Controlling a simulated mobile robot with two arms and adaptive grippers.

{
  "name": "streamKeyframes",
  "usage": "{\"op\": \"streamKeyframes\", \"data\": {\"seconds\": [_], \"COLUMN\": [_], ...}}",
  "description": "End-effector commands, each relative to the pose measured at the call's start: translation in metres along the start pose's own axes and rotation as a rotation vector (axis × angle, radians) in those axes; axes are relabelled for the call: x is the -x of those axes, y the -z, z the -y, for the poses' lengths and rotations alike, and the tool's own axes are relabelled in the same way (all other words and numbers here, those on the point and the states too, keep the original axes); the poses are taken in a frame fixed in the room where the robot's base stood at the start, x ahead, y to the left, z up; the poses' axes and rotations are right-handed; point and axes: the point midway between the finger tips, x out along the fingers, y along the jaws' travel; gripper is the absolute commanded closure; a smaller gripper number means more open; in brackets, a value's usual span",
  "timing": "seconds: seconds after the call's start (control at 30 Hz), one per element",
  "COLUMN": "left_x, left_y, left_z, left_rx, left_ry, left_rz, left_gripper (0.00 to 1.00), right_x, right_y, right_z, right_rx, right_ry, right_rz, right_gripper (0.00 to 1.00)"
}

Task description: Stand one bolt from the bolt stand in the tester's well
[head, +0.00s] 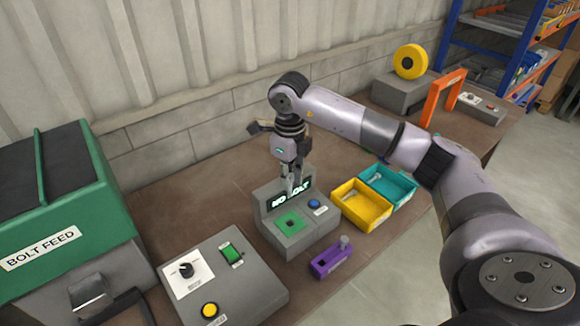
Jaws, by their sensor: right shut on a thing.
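The tester (287,243) is a grey block with a green plate (289,223) around a dark square well, a blue button (314,203) and a display partly hidden by my gripper; its letters seem to read "NO BOLT". My right gripper (295,187) points down just above and behind the well, in front of the display. It is shut on a bolt, which is small and barely shows between the fingers. The purple bolt stand (328,264) is in front of the tester at the right, with one bolt (344,242) upright at its right end and an empty hole at its left. My left gripper is out of view.
A yellow bin (347,213) and a teal bin (404,181) stand right of the tester. A grey control box (226,285) is at the front left, beside the green bolt feed (60,200). An orange arch (441,95) stands at the back right.

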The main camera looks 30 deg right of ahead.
Motion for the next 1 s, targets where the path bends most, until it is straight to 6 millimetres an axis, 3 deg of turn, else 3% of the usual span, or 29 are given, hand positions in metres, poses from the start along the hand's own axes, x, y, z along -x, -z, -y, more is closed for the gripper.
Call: {"op": "streamKeyframes", "data": {"seconds": [0.27,1.0], "left_x": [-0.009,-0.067], "left_y": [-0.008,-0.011], "left_z": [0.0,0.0], "left_rx": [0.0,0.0], "left_ry": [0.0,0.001], "left_rz": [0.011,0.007], "left_gripper": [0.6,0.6], "right_x": [-0.013,-0.098], "right_y": [0.0,0.0], "right_z": [0.002,0.001], "right_rx": [-0.022,-0.019], "right_ry": [0.001,0.001], "right_rz": [0.0,0.0], "right_gripper": [1.0,1.0]}}
